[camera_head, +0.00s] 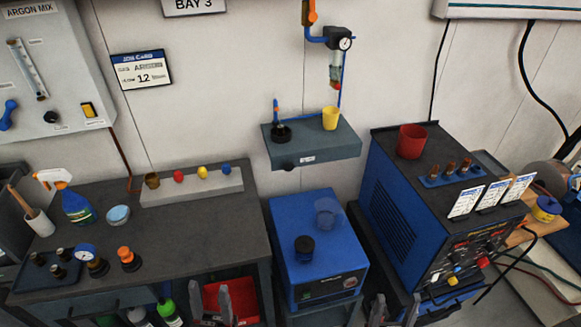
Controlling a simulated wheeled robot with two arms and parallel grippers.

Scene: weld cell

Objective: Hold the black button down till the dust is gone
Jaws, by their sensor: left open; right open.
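A blue box-shaped machine (285,215) stands low in the middle. On its top is a short black round piece (304,248), which looks like the black button. Behind it is a see-through bluish cup (327,213); I cannot make out dust in it. The front face has a small green button or lamp (306,297). My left gripper (197,305) is open at the bottom edge, left of the machine and apart from it. My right gripper (394,312) is open at the bottom edge, right of the machine. Both are partly cut off.
A dark workbench (200,235) with a spray bottle (77,205) and small parts is at left. A grey wall shelf (335,147) with a yellow cup (330,118) hangs above the machine. A blue welder (395,215) carrying a red cup (411,141) stands close at right.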

